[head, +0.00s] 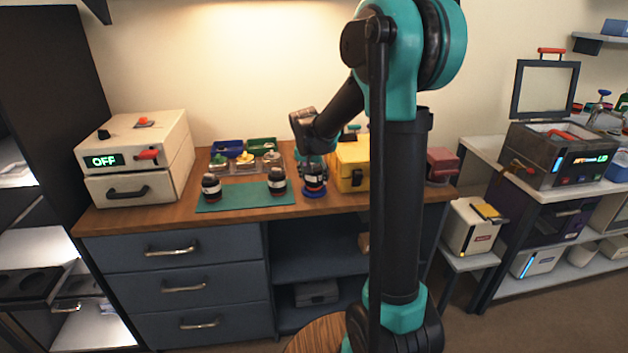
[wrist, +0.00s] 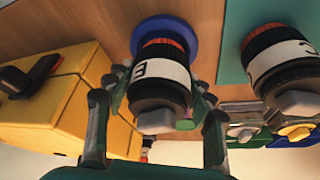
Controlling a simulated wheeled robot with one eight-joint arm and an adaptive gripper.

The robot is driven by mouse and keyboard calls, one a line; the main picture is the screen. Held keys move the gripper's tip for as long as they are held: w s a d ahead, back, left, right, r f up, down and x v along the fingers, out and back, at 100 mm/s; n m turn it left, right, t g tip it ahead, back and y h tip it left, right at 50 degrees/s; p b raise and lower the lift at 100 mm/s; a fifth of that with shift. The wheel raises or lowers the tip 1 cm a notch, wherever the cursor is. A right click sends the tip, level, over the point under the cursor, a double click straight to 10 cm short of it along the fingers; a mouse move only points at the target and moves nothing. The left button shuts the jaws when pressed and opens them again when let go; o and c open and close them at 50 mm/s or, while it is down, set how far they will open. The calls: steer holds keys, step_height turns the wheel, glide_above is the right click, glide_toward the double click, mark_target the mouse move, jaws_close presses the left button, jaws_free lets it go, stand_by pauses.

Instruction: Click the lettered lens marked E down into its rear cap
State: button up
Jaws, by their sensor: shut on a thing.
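The lens marked E (wrist: 162,72) is a black cylinder with a white lettered band, a grey knob on one end and an orange-red ring at the other. Whether the lens is seated or just resting in the cap I cannot tell. My gripper (wrist: 160,103) is shut on the lens from above, a finger on each side.
Two similar lenses (head: 211,187) (head: 277,181) stand on the green mat (head: 240,201); one shows a C in the wrist view (wrist: 278,62). A yellow case (head: 352,165) stands close right of my gripper. Small trays (head: 227,150) lie behind. A white box reading OFF (head: 135,150) stands left.

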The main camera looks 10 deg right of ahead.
mark_target(314, 165)
steer(key=shift+r, duration=2.15)
